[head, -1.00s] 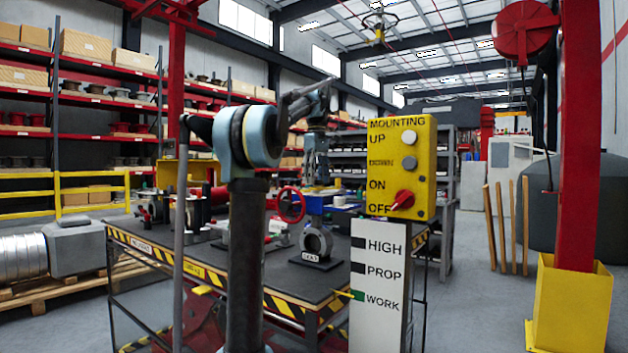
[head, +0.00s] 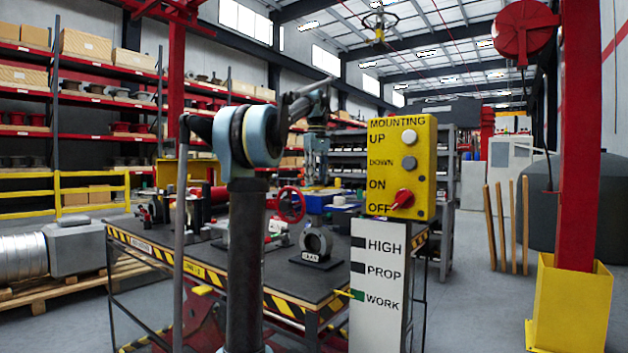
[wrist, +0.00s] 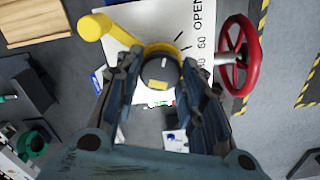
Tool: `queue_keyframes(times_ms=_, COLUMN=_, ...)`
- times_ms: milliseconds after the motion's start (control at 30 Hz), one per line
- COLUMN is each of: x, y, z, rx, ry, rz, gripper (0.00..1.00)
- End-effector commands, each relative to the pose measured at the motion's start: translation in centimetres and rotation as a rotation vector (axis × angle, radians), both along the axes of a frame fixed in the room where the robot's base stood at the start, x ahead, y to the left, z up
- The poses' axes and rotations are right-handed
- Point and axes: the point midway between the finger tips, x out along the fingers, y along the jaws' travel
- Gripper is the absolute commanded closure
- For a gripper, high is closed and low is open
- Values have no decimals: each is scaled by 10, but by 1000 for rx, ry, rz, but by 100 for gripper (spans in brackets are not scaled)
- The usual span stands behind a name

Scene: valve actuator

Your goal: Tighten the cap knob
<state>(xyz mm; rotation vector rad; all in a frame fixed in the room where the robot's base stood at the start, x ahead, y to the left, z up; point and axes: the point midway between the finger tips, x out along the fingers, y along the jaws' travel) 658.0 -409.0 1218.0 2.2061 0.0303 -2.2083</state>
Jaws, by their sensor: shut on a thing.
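The cap knob (wrist: 160,74) is dark and round with a small yellow mark, and a yellow ring shows around it in the wrist view. My gripper (wrist: 160,66) has a finger on each side of the knob and is shut on it. The knob sits over a white dial plate (wrist: 203,28) with black marks and the word OPEN. In the head view my gripper (head: 316,160) points down over the far side of the bench. The knob cannot be made out there.
A red handwheel (wrist: 240,56) stands close right of my gripper, also seen in the head view (head: 291,205). A yellow arm (wrist: 95,26) lies at upper left. The bench (head: 275,275) holds several fittings. A yellow control box (head: 401,165) stands in front, at right.

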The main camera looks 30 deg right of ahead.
Motion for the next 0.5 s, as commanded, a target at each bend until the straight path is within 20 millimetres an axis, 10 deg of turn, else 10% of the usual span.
queue_keyframes(times_ms=500, x=0, y=1, z=0, rx=1, ry=0, rz=-489, gripper=88)
